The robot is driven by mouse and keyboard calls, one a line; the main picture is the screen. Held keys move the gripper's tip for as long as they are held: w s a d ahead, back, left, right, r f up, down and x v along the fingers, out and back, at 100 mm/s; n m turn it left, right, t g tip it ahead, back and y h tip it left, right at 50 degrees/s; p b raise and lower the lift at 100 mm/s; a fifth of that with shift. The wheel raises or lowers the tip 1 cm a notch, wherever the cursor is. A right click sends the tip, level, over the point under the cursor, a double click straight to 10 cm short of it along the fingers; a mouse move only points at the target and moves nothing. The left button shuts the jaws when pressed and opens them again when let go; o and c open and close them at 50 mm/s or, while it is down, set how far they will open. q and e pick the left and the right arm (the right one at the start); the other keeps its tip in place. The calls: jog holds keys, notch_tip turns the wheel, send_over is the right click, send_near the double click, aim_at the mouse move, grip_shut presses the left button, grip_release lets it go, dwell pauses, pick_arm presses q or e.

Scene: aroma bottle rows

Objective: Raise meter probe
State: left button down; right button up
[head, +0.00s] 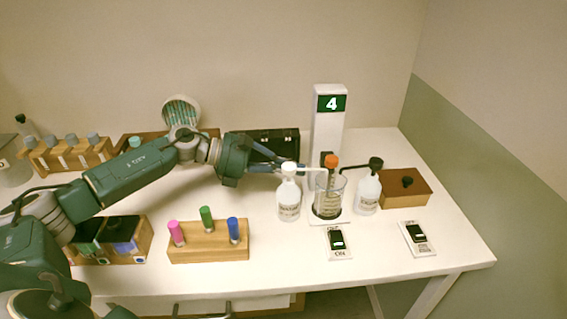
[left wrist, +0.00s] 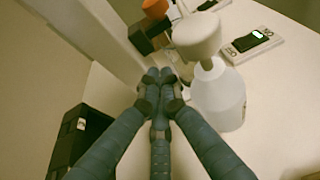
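The meter probe (head: 331,162) has an orange top and a black holder beside the white column (head: 328,135) marked 4. Its lower part goes down into a clear beaker (head: 329,197). In the left wrist view the orange top (left wrist: 155,9) and black holder (left wrist: 148,38) show at the upper edge. My left gripper (head: 276,168) is behind and left of a white wash bottle (head: 289,203), apart from the probe. In the left wrist view its fingertips (left wrist: 159,76) are together with nothing seen between them. My right gripper is not in view.
Two switches (head: 337,253) (head: 417,251) lie in front. A wooden box (head: 417,186) is at right. A rack (head: 190,247) with coloured vials stands at front centre-left. A black case (head: 275,143) is behind my gripper.

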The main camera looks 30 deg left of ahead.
pick_arm(q)
jog(key=p+x, duration=0.1)
jog(key=x, duration=0.4)
jog(key=shift+s+a, duration=0.1)
notch_tip(320, 180, up, 12)
jog(key=p, duration=0.3)
jog(key=shift+f, duration=0.25)
jog(key=shift+r, duration=0.1)
